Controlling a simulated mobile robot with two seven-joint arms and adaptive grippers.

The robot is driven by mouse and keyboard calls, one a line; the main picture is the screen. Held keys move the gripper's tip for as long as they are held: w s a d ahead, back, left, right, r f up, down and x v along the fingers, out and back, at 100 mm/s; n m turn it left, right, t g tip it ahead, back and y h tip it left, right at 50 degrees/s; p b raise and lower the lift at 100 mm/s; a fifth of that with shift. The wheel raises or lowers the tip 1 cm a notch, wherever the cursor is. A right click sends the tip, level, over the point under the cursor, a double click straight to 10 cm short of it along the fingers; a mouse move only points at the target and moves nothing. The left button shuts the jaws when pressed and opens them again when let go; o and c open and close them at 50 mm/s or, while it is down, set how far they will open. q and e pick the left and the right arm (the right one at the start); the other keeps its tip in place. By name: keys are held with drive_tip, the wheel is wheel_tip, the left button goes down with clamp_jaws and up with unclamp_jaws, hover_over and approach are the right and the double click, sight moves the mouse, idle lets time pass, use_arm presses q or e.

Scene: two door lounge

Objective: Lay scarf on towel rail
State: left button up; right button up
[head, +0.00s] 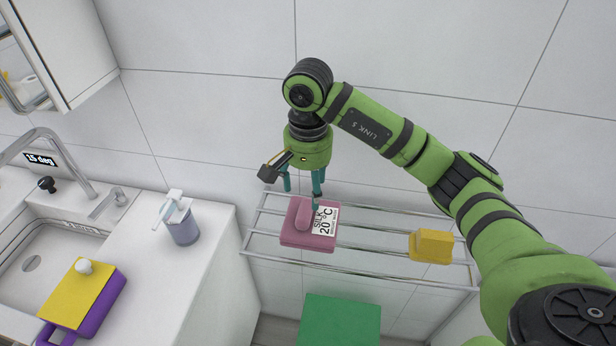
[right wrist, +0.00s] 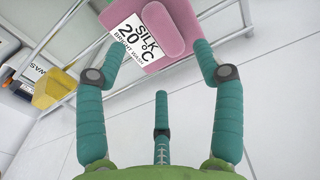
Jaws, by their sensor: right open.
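A pink folded scarf (head: 291,238) with a white label reading "SILK 20°C" lies on the bars of the metal towel rail (head: 375,243), toward its left end. My right gripper (head: 302,193) is at the scarf's wall-side edge, its teal fingers spread and pointing down. In the right wrist view, the scarf (right wrist: 172,33) spans the gap between two open fingertips (right wrist: 159,50), and a third finger stands apart from it. Nothing is held. I cannot tell whether a fingertip touches the scarf. My left gripper is not in view.
A yellow block (head: 430,246) sits on the rail's right part. A green box (head: 340,320) stands below the rail. At left, a counter holds a soap dispenser (head: 181,222), a sink (head: 40,255) and a purple-and-yellow item (head: 85,300). The rail's middle is clear.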

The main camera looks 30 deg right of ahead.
sight(308, 211)
wheel_tip(308, 211, up, 4)
drive_tip(key=shift+r, duration=0.2)
drive_tip(key=shift+s, duration=0.1)
idle(0.5)
